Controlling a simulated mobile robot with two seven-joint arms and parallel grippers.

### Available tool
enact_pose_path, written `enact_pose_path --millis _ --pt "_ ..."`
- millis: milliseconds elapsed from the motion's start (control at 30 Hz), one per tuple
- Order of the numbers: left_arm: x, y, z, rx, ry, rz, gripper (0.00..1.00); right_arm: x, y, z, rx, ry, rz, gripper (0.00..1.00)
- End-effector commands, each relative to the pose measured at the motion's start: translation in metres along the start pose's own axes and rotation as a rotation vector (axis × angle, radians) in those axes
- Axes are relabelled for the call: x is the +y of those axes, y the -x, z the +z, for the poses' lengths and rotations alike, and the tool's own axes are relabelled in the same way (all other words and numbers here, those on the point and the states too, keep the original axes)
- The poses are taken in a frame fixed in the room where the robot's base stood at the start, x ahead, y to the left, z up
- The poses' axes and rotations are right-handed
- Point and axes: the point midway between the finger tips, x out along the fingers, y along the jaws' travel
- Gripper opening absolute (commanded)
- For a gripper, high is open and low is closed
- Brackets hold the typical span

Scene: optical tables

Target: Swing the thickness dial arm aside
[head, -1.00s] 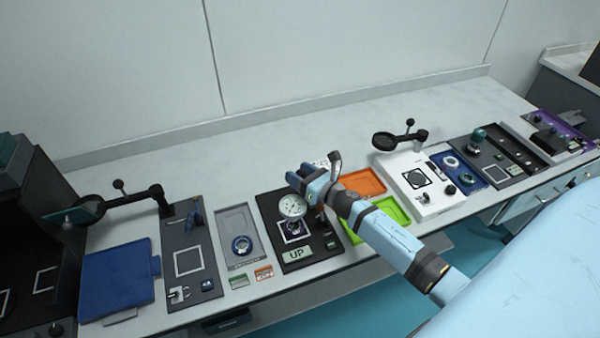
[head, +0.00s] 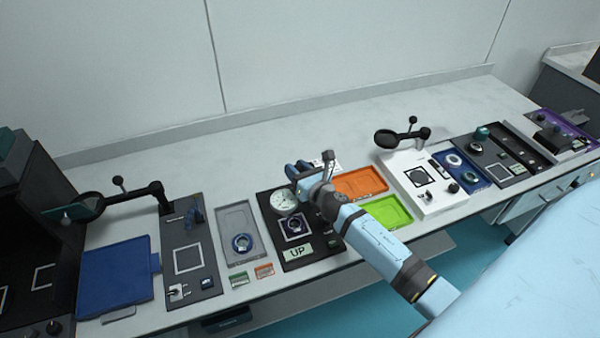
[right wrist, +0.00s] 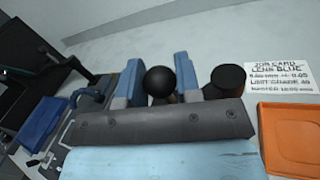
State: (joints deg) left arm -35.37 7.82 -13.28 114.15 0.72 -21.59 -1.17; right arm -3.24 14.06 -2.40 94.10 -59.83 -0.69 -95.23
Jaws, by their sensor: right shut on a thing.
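My right gripper (head: 298,170) is at the back of the gauge, beside the dial. In the right wrist view, its two blue fingers (right wrist: 159,84) are shut on a black ball knob (right wrist: 159,79). A black round post (right wrist: 230,76) stands right of them. My left gripper is not in view.
Orange (head: 361,184) and green (head: 388,212) trays lie right of the gauge, under or near my right arm. A grey tray with a blue ring (head: 241,243) lies to the left. A job card (right wrist: 278,75) lies behind. The bench's back strip is clear.

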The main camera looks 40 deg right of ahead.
Motion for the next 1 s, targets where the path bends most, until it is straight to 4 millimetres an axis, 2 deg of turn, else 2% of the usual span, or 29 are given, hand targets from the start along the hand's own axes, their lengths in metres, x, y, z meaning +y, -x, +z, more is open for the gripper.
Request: enact_pose_path --millis 600,1000 --pt "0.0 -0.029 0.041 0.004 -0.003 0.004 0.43 0.007 -0.043 -0.003 -0.113 -0.004 -0.559 0.0" --pt "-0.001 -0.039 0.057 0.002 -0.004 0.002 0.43 0.002 -0.06 0.0 -0.159 -0.001 -0.802 0.0"
